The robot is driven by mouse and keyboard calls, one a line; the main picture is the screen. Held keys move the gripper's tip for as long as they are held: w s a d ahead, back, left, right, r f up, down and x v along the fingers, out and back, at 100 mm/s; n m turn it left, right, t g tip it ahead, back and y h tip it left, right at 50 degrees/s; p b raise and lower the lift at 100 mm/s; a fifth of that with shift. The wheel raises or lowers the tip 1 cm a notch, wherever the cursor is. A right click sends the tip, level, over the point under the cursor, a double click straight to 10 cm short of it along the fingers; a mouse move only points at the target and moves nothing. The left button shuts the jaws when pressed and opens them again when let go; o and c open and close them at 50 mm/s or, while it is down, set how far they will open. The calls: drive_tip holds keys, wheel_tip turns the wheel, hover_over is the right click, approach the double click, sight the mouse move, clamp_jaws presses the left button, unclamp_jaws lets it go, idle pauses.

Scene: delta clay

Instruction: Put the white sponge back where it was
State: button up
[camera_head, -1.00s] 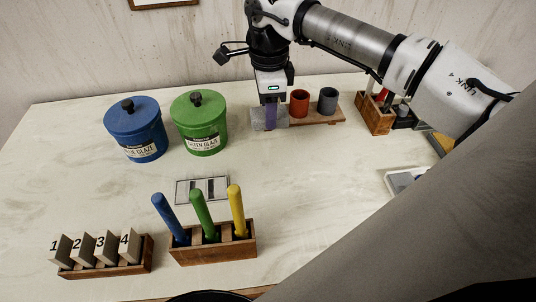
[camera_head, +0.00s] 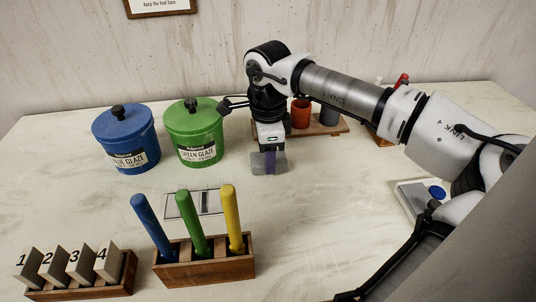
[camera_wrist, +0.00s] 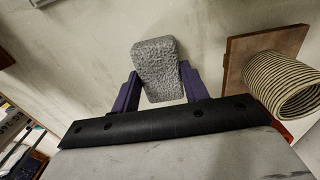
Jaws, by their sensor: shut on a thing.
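My gripper (camera_head: 270,161) is shut on a grey, rough, sponge-like block (camera_head: 258,167) and holds it in front of the wooden board. In the wrist view the block (camera_wrist: 157,60) sits between my two purple fingers (camera_wrist: 160,88), speckled grey and tapering towards its lower end. I cannot tell whether it is the white sponge; no other clearly white sponge shows. In the head view the block seems close to the tabletop, but I cannot tell if it touches.
The wooden board (camera_head: 336,129) behind holds a red cup (camera_head: 301,113) and a grey cup (camera_head: 329,115). Blue (camera_head: 126,141) and green (camera_head: 193,135) glaze pots stand left. A tool rack (camera_head: 206,270) and numbered tile rack (camera_head: 80,290) stand in front. A pale tray (camera_head: 410,199) lies right.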

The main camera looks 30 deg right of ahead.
drive_tip(key=shift+f, duration=0.2)
drive_tip(key=o, duration=1)
drive_tip(key=shift+c, duration=0.2)
drive_tip(key=shift+r, duration=0.1)
wheel_tip(320, 180, up, 12)
drive_tip(key=p, duration=0.8)
drive_tip(key=shift+r, duration=0.15)
